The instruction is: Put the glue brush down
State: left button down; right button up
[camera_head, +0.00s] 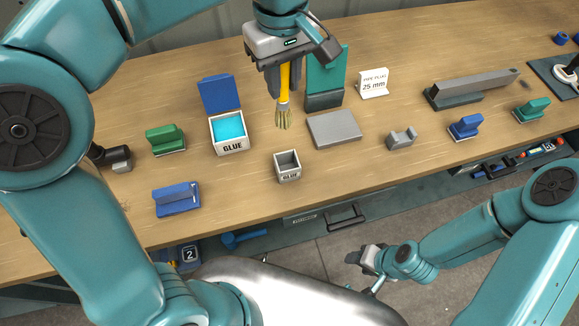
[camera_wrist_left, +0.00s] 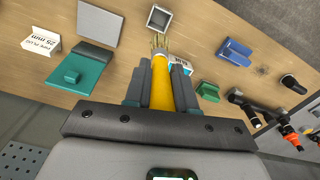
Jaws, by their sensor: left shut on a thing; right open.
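The glue brush (camera_head: 284,104) has a yellow handle and pale bristles. My left gripper (camera_head: 285,88) is shut on its handle and holds it upright, bristles down, above the table; the brush also shows in the left wrist view (camera_wrist_left: 160,82). A small open grey holder (camera_head: 288,167) with a label stands nearer the front edge, below the brush in the picture and apart from it. A white glue box (camera_head: 229,145) with blue glue inside and a raised blue lid stands left of the brush. My right gripper (camera_head: 367,259) is open and empty, low at the front beyond the table edge.
A flat grey block (camera_head: 335,129) lies right of the brush, before a teal upright stand (camera_head: 324,85). Green (camera_head: 165,139) and blue (camera_head: 176,199) blocks stand at left. A pipe plug sign (camera_head: 373,83) and long grey bar (camera_head: 477,86) are at right. Bare wood surrounds the holder.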

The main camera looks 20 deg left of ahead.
pick_arm(q)
jog(key=shift+d+f, duration=0.1)
jog(key=shift+d, duration=0.15)
notch_tip(320, 180, down, 20)
jog(key=b, duration=0.1)
jog(key=shift+s+d, duration=0.1)
jog(key=shift+f+b, duration=0.1)
jog(key=shift+b, duration=0.25)
jog(key=c, duration=0.9)
grip_release()
jog(key=shift+c, duration=0.2)
